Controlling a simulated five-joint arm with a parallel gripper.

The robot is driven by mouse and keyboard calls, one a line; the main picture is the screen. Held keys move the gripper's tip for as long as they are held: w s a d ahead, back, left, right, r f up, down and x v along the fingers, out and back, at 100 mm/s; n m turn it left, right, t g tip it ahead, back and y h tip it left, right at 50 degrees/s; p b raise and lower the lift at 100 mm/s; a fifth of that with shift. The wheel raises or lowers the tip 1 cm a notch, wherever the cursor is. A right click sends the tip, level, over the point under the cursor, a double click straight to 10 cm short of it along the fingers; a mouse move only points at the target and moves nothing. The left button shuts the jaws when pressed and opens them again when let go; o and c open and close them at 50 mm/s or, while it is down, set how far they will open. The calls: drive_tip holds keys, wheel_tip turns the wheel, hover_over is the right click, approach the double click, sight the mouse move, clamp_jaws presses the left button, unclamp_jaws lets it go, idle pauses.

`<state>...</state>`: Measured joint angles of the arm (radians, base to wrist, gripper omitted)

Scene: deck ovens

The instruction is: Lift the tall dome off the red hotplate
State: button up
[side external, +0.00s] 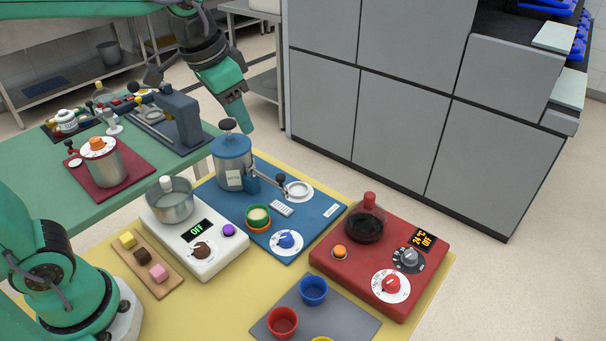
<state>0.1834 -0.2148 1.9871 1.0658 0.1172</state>
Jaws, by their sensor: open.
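The red hotplate (330,259) sits at the right of the yellow table top. A clear dome with a red knob (369,199) stands upright on it, over a dark round plate (362,229). The hotplate's display reads 24°C and OFF. My gripper (240,122) is open and empty, pointing down at the upper middle of the view. It is well to the left of the dome and higher in the picture, near the blue canister's black knob. The gap between its fingers is hard to see from this side.
A blue canister (232,158) with a lever stands on a blue board (311,217) left of the hotplate. A grey tray (353,325) with coloured cups lies in front. Grey cabinets (405,107) stand behind.

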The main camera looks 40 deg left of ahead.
drive_tip(key=w+d+f+m+g, duration=0.2)
drive_tip(key=w+d+f+m, duration=0.1)
drive_tip(key=w+d, duration=0.7)
drive_tip(key=m+g, duration=0.1)
drive_tip(key=m, duration=0.1)
hover_over(370, 194)
drive_tip(key=shift+y, duration=0.3)
drive_tip(key=f, duration=0.7)
drive_tip(key=shift+w+a, duration=0.1)
drive_tip(key=shift+a, duration=0.15)
drive_tip(key=shift+w+d+f+m, duration=0.1)
drive_tip(key=shift+d+f+m, duration=0.2)
drive_tip(key=shift+d, duration=0.05)
drive_tip(key=shift+f, duration=1.3)
drive_tip(key=shift+s+f, duration=0.15)
drive_tip(key=shift+f, duration=1.15)
drive_tip(key=shift+s+f, duration=0.1)
drive_tip(key=shift+f, duration=1.2)
